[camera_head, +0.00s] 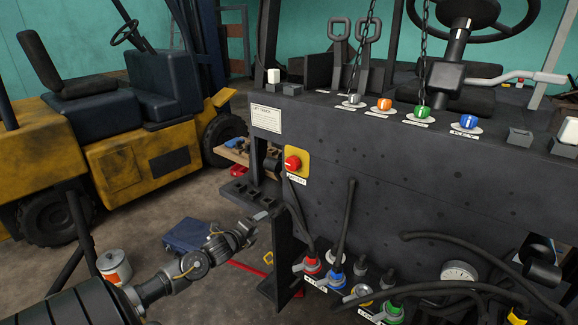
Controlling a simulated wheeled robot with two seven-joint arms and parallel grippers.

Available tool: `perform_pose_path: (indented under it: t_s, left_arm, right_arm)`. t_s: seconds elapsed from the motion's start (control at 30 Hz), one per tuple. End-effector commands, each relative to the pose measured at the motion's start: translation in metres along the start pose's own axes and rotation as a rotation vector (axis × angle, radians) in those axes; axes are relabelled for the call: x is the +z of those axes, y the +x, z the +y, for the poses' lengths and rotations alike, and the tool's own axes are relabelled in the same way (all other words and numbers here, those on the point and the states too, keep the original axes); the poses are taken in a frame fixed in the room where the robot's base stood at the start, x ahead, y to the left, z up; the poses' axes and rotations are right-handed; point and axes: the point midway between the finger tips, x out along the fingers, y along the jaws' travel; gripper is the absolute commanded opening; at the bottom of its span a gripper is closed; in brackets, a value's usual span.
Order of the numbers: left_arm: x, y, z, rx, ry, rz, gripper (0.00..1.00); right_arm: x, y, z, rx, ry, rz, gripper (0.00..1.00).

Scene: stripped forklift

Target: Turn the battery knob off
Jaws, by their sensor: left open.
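The battery knob (292,163) is red and sits on a yellow plate on the dark front panel (400,175), left of the panel's middle. A small white label is below it; its lettering is too small to read surely. My left gripper (262,217) reaches in from the lower left. It is below and to the left of the knob, apart from it, close to the panel's left edge. Its jaws are small in the picture and look empty. My right gripper is not in view.
Black cables rise from red (312,265) and green (391,314) connectors below the knob. Orange (384,104), green (424,113) and blue (469,123) knobs line the panel top. Two chains hang above. A yellow forklift (130,172) stands behind at left, with a blue box (187,235) on the floor.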

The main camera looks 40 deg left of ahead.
Motion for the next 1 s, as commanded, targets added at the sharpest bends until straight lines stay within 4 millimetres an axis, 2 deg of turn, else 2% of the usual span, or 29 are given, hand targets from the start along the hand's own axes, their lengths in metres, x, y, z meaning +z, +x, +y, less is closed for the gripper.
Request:
perform_pose_path:
  t_s: [0.03,0.1,0.2,0.3,0.4,0.63,0.77,1.0]
  left_arm:
    - [0.011,-0.004,-0.049,-0.071,0.095,0.004,0.69]
    - [0.019,-0.012,-0.100,-0.152,0.214,0.001,0.69]
    - [0.024,-0.023,-0.150,-0.233,0.339,-0.006,0.69]
    - [0.026,-0.030,-0.177,-0.278,0.410,-0.012,0.69]
    - [0.026,-0.033,-0.186,-0.295,0.436,-0.016,0.69]
    - [0.027,-0.026,-0.190,-0.297,0.436,-0.018,0.69]
    - [0.026,-0.010,-0.197,-0.297,0.433,-0.019,0.69]
    - [0.025,0.031,-0.209,-0.295,0.432,-0.019,0.69]
  right_arm:
    - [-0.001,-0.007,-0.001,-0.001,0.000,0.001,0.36]
    - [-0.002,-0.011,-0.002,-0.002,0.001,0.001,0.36]
    - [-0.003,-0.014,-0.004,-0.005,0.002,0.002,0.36]
    - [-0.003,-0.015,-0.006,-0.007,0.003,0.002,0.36]
    - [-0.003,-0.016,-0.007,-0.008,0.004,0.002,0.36]
    - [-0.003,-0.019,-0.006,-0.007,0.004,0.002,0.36]
    - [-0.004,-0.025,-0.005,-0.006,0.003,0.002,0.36]
    - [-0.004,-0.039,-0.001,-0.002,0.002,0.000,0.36]
